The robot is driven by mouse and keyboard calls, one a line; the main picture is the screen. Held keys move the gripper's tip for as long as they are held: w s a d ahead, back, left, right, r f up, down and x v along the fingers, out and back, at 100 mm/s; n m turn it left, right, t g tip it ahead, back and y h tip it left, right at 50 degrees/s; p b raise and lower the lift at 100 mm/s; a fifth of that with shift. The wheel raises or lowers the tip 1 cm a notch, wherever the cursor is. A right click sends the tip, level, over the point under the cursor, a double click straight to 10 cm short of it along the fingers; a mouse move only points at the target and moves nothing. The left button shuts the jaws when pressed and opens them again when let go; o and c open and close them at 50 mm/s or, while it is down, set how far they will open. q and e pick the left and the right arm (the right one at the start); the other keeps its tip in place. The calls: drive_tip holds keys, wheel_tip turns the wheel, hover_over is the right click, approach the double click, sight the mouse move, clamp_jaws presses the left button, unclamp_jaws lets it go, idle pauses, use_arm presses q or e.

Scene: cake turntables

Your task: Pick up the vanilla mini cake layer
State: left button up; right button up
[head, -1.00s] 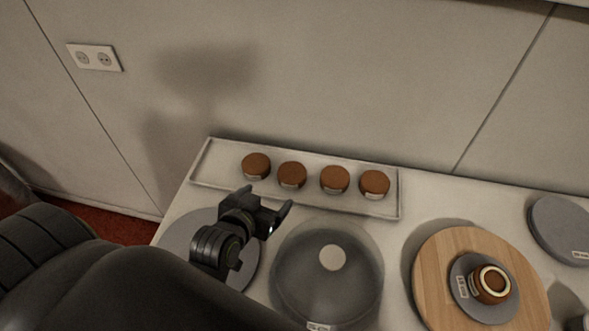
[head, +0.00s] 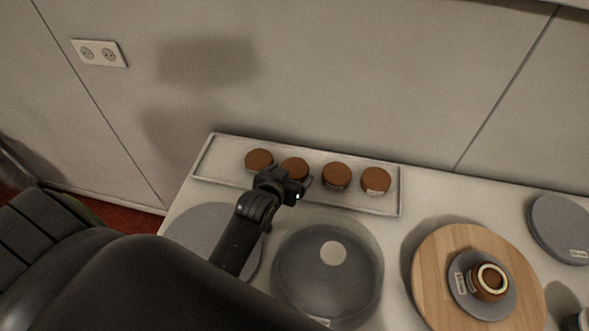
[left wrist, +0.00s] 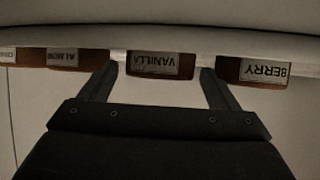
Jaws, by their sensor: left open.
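The vanilla mini cake layer (left wrist: 160,65) is brown, and its upside-down "VANILLA" label is in the middle of the left wrist view. It appears to be the second brown cake from the left (head: 295,165) in the head view, partly hidden by my gripper. My left gripper (head: 298,180) is open, over the front of the tray at that cake. In the left wrist view its fingers show on either side of the vanilla layer, with gaps. I cannot tell whether the fingertips reach past its front. My right gripper is not in view.
Neighbouring cakes, one labelled "BERRY" (left wrist: 264,72), stand close on both sides in the shallow white tray (head: 225,184). A clear dome (head: 327,285) stands in front. A wooden turntable (head: 440,285) bears a plate and small cake. A wall rises behind.

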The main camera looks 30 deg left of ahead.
use_arm(q)
drive_tip(key=shift+x, duration=1.1)
drive_tip(key=shift+c, duration=0.4)
drive_tip(key=c, duration=0.7)
